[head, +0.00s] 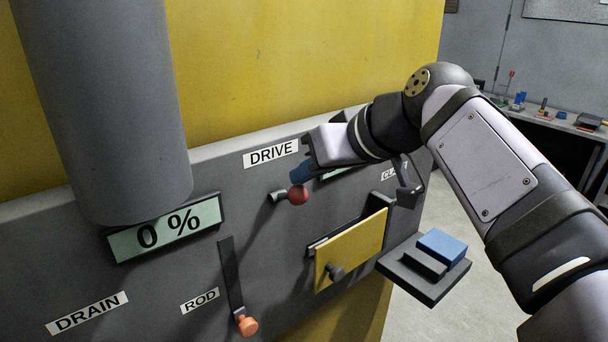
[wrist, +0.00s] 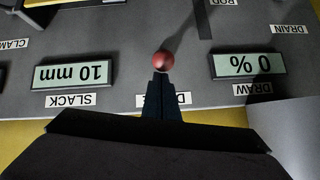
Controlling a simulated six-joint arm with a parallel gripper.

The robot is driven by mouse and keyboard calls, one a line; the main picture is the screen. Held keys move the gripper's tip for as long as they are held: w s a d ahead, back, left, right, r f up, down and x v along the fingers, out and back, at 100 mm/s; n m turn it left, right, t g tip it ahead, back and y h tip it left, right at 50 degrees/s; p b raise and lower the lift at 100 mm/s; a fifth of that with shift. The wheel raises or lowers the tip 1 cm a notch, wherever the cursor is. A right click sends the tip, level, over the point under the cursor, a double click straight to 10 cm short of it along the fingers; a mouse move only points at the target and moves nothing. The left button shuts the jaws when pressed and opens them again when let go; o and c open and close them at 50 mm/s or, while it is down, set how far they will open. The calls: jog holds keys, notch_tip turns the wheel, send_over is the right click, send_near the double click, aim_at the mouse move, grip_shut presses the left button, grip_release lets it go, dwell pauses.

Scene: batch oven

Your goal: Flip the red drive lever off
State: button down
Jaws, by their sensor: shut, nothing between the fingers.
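The red drive lever (head: 298,195) is a red ball on a short grey stem. It sticks out of the grey panel below the DRIVE label (head: 271,153). In the wrist view the red ball (wrist: 163,62) shows just beyond my fingertips. My gripper (head: 297,180) is shut and empty, with its dark blue fingertips right at the upper side of the ball. I cannot tell whether they touch it. In the wrist view my gripper (wrist: 159,78) partly covers the DRIVE label, and the fingertips hide the ball's near edge.
A 0 % display (head: 163,230) and a thick grey cylinder (head: 110,110) stand to the left. Below are an orange-knobbed rod lever (head: 247,325), a yellow plate with a knob (head: 352,247) and a ledge with a blue block (head: 441,247). The wrist view shows a 10 mm display (wrist: 73,74).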

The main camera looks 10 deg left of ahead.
jog(key=shift+f, duration=0.25)
jog(key=f+b, duration=0.1)
jog(key=b, duration=0.2)
jog(key=d+f+t+y+b, duration=0.1)
jog(key=b, duration=0.3)
jog(key=shift+s, duration=0.4)
notch_tip(320, 180, down, 8)
jog(key=s+d+t+y+b, duration=0.1)
jog(key=t+y+b, duration=0.5)
jog(key=b, duration=3.2)
jog(key=shift+s+d+n+t+y, duration=0.15)
jog(key=shift+s+n+t+y, duration=0.2)
jog(key=shift+y, duration=0.35)
jog(key=shift+w+r+t+b, duration=0.15)
jog(key=shift+t+b, duration=0.1)
jog(key=shift+b, duration=0.2)
